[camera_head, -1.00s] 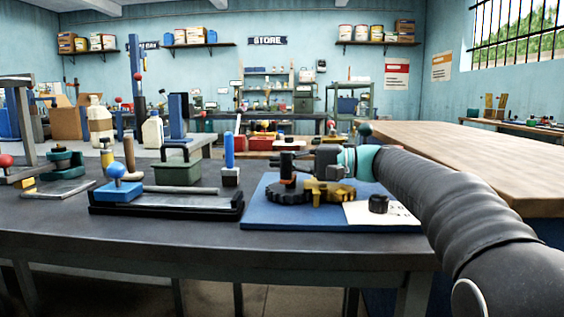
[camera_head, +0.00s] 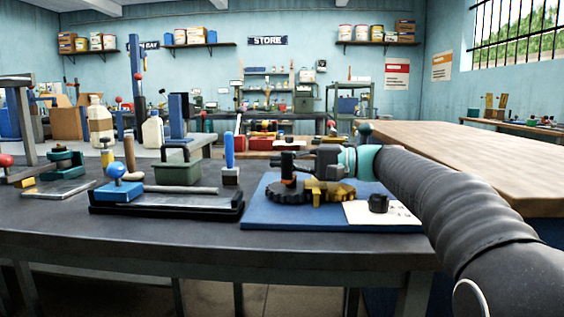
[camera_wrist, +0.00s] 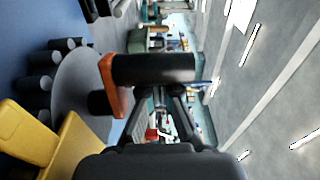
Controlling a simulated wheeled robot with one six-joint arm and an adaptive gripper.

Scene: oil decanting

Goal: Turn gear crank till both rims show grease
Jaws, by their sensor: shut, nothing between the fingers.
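A dark toothed gear (camera_head: 278,194) and a meshed yellow gear (camera_head: 330,190) sit on a blue board (camera_head: 262,214) at the bench's right end. The crank has an orange arm (camera_wrist: 108,86) and an upright black handle (camera_wrist: 155,68); the handle also shows in the head view (camera_head: 288,166). My gripper (camera_head: 307,163) reaches in from the right at the handle's height. In the wrist view my gripper (camera_wrist: 163,95) is shut, its fingertips close beside the handle, with nothing held. I cannot tell whether they touch it. No grease is discernible on the rims.
A white card (camera_head: 398,214) with a black knob (camera_head: 378,203) lies on the board's right side. A black tray (camera_head: 140,207) with a blue-knobbed tool and a blue-handled tool (camera_head: 230,160) stand to the left. The bench front (camera_head: 200,240) is bare.

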